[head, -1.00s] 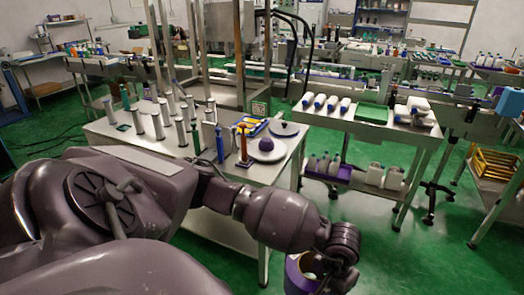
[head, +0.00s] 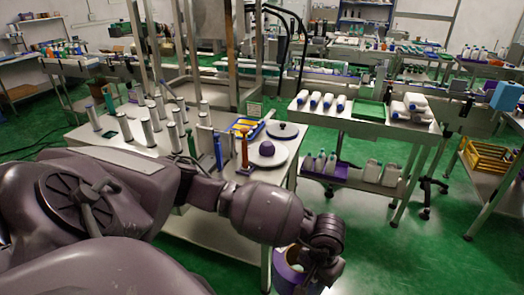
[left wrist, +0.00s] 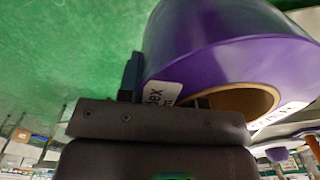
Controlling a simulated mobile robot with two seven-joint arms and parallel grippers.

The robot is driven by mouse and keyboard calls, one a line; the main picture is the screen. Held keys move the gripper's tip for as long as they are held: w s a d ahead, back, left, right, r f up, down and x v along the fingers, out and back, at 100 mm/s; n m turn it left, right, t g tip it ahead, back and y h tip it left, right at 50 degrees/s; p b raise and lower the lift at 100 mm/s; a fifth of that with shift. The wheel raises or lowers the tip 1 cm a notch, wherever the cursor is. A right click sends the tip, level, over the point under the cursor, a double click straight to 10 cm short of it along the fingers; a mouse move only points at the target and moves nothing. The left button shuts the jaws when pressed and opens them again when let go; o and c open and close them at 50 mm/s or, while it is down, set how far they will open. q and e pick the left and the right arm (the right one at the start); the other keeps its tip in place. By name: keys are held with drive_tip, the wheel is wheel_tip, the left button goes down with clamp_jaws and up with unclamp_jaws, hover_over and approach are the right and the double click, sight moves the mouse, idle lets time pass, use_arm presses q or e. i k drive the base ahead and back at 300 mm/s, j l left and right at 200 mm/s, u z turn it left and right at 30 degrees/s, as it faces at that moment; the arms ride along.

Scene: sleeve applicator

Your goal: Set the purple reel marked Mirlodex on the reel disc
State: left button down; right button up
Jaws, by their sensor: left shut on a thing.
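My left gripper (head: 318,270) is shut on the purple reel (head: 286,271) and holds it in the air beside the table's front right corner. In the left wrist view the purple reel (left wrist: 225,45) shows a brown core and a white label ending in "dex"; the gripper (left wrist: 165,100) grips the reel's wall near the core opening. The reel disc (head: 281,158), a pale round plate with a purple dome at its middle, lies on the table's right part, farther away than the reel. It looks empty. My right gripper is out of view.
The metal table (head: 225,226) carries several silver cylinders, an orange post (head: 244,150), a blue post (head: 218,152) and a dark disc with a knob (head: 282,130). A shelved cart (head: 340,122) with bottles stands at the right. Green floor is free between them.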

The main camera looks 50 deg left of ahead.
sight(267, 152)
drive_tip(key=j, duration=1.55)
